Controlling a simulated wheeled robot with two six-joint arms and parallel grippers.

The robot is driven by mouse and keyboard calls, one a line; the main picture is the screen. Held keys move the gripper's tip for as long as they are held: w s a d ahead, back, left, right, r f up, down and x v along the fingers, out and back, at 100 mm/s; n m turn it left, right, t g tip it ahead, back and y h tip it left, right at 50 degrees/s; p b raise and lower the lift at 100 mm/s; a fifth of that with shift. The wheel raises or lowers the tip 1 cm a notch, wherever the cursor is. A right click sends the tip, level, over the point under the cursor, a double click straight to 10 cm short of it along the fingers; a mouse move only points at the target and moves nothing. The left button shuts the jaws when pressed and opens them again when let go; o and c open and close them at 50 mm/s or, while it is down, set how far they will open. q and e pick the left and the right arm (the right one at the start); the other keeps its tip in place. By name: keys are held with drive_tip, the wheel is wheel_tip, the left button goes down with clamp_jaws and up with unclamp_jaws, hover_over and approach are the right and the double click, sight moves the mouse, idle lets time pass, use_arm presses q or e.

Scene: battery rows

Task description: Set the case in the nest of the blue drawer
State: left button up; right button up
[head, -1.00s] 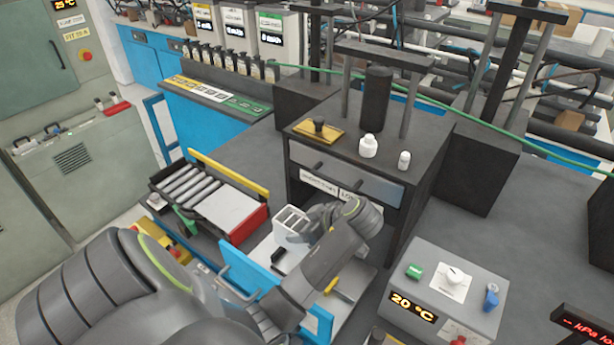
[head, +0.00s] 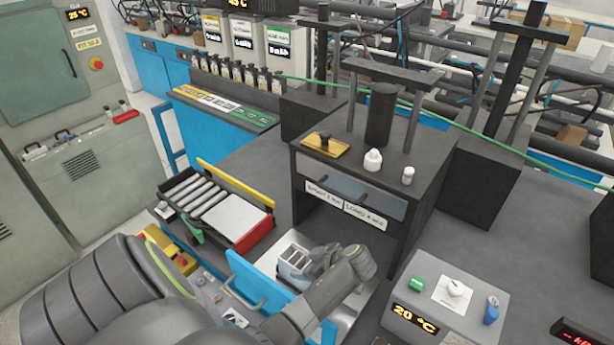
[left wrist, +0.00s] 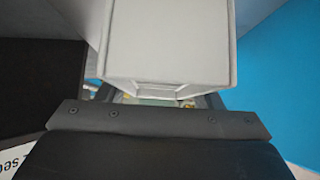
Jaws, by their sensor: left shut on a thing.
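The case (head: 296,262) is a small pale box with open compartments on top. My left gripper (head: 312,264) is shut on it. The case also fills the upper middle of the left wrist view (left wrist: 168,45). The blue drawer (head: 262,287) is pulled out, with its blue front towards me. The case is over or inside the drawer, behind that front. My gripper and arm hide much of the drawer's inside, and I cannot tell whether the case touches the nest. My right gripper is not in view.
A tray of grey rollers (head: 207,197) with a red end stands left of the drawer. A dark press stand (head: 350,187) with white bottles rises behind. A grey control box (head: 445,305) reading 20 °C is at the right.

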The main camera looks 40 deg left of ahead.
use_arm(q)
drive_tip(key=o, duration=1.3)
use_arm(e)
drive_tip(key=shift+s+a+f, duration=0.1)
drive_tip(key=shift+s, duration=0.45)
use_arm(q)
drive_tip(key=shift+r, duration=0.1)
drive_tip(key=b+v, duration=0.3)
drive_tip(key=v, duration=0.9)
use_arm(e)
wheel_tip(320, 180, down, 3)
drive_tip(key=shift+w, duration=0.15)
use_arm(q)
drive_tip(key=shift+a, duration=0.1)
